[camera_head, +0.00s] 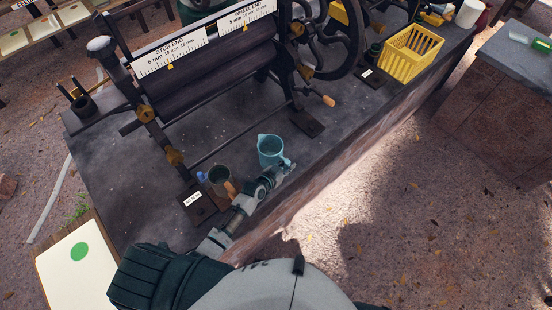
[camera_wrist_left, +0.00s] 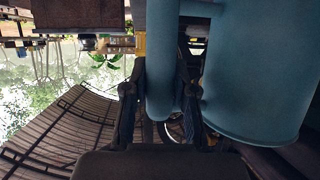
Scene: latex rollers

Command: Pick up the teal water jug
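The teal water jug (camera_head: 270,151) stands upright on the dark bench top, near its front edge. My left gripper (camera_head: 284,172) is at the near side of the jug, by its handle. In the left wrist view the jug's body (camera_wrist_left: 258,70) fills the right side, and its handle (camera_wrist_left: 163,70) runs down between my left gripper's two fingers (camera_wrist_left: 162,95). The fingers lie close against both sides of the handle with no clear gap, so the gripper looks shut on it. My right gripper is not in view.
A yellow basket (camera_head: 411,53) is at the far right. Bare bench top (camera_head: 120,165) lies at the left.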

